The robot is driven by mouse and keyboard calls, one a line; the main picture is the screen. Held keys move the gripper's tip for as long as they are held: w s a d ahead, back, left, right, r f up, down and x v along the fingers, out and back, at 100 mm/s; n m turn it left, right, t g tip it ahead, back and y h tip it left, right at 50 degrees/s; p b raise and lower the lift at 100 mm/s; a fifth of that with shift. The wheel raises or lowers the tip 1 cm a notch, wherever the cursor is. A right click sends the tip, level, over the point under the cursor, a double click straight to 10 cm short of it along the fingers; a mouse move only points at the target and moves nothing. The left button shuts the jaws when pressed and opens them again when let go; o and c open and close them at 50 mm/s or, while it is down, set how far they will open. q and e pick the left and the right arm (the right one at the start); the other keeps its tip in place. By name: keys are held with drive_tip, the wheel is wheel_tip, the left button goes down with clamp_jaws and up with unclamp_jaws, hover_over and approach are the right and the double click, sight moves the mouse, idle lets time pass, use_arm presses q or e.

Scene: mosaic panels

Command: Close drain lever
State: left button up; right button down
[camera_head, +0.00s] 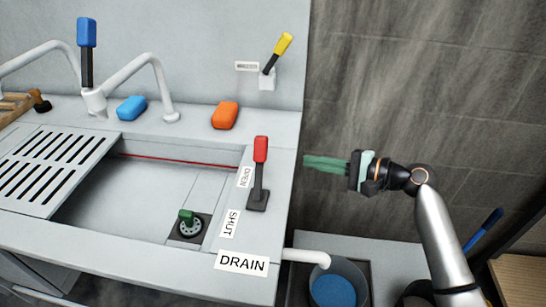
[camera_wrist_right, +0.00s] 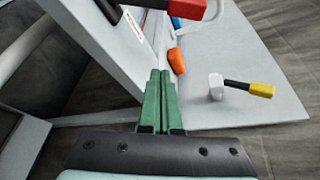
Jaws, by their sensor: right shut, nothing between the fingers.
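The drain lever has a red handle (camera_head: 260,150) on a black stem and base at the right rim of the sink. It stands up, its handle toward the back, alongside the OPEN label (camera_head: 244,177). The SHUT label (camera_head: 231,223) is nearer the front, above the DRAIN label (camera_head: 242,263). My right gripper (camera_head: 308,163) has its green fingers together and empty, to the right of the lever and apart from it. In the right wrist view the red handle (camera_wrist_right: 182,6) is at the top edge, beyond the closed fingertips (camera_wrist_right: 160,72). My left gripper is not in view.
The sink basin (camera_head: 140,195) holds a drain fitting (camera_head: 190,226) with a green knob. A blue-handled tap lever (camera_head: 87,35), blue sponge (camera_head: 131,108), orange sponge (camera_head: 225,115) and yellow-handled lever (camera_head: 283,44) are behind. A bucket (camera_head: 355,272) stands under the white outlet pipe (camera_head: 305,256).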

sight(259, 168)
drive_tip(key=shift+y, duration=0.5)
drive_tip(key=x, duration=0.3)
drive_tip(key=r+x, duration=0.1)
drive_tip(key=x, duration=0.3)
drive_tip(key=r+x, duration=0.1)
drive_tip(key=x, duration=0.2)
drive_tip(key=shift+a, duration=0.3)
drive_tip(key=s, duration=0.1)
drive_tip(key=s+r+p, duration=0.1)
drive_tip(key=shift+s+r, duration=0.25)
drive_tip(key=shift+r, duration=0.05)
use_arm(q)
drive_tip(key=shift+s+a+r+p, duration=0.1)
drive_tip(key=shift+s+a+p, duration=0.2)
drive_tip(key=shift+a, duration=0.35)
use_arm(e)
drive_tip(key=shift+s+a+r, duration=0.15)
drive_tip(key=shift+s+r, duration=0.05)
drive_tip(key=shift+s, duration=0.3)
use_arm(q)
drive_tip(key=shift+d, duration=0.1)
